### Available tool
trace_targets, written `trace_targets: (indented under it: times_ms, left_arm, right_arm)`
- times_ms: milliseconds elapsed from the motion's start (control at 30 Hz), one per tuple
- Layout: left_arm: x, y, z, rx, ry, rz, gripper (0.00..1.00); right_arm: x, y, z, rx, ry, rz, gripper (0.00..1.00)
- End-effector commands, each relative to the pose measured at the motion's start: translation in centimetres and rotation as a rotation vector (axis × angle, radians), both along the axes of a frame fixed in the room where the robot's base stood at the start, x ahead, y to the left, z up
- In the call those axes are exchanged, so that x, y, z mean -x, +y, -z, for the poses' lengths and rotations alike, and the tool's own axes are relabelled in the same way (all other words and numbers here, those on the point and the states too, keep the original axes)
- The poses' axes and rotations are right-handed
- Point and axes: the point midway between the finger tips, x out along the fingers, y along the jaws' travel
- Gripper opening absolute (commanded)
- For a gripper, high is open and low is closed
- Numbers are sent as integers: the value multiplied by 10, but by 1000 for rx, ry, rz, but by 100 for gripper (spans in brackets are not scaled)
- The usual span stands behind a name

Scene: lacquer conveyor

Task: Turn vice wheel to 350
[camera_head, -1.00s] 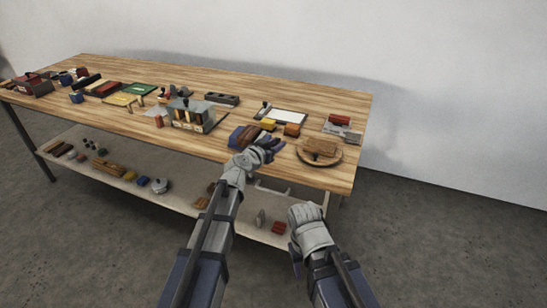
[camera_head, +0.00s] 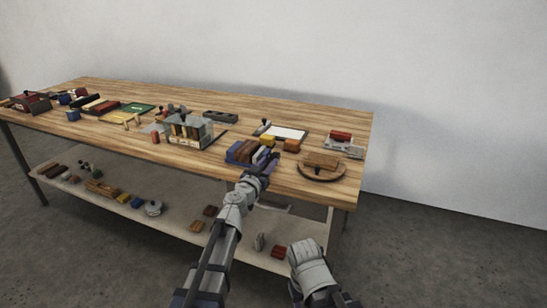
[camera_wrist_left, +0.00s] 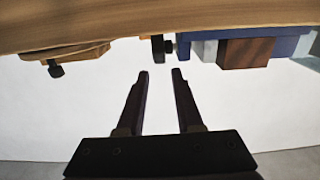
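The vice (camera_head: 237,151), blue with wood-coloured blocks, sits at the front edge of the workbench. In the left wrist view, where the bench edge runs along the top, the vice (camera_wrist_left: 288,46) shows with a small dark wheel (camera_wrist_left: 157,48) at its end. My left gripper (camera_head: 266,172) is at the bench's front edge, just right of and partly in front of the vice. In the left wrist view the fingers (camera_wrist_left: 160,73) are apart and empty, with the wheel just beyond their tips. No dial reading is legible. My right gripper (camera_head: 296,286) hangs low before the bench, its fingers unclear.
A round wooden board (camera_head: 322,172) lies on the bench right of the vice. A box with a clear cover (camera_head: 190,130) stands to its left, a white pad (camera_head: 288,132) behind. The lower shelf (camera_head: 175,217) holds several small items. Open floor lies in front.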

Motion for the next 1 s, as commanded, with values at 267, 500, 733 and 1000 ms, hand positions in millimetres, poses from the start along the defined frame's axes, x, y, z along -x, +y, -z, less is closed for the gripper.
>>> trace_targets:
  times_ms: [267, 500, 733, 1000]
  left_arm:
    - [-44, -14, 0, 0, 0, 1, 35]
    - [-49, -16, 0, 0, 0, 0, 35]
    - [-49, -16, 0, 0, 0, 0, 22]
    - [-49, -16, 0, 0, 0, 1, 0]
  right_arm:
    - [0, 0, 0, 0, 0, 0, 50]
    - [0, 0, 0, 0, 0, 0, 50]
    - [0, 0, 0, 0, 0, 0, 50]
    - [0, 0, 0, 0, 0, 0, 50]
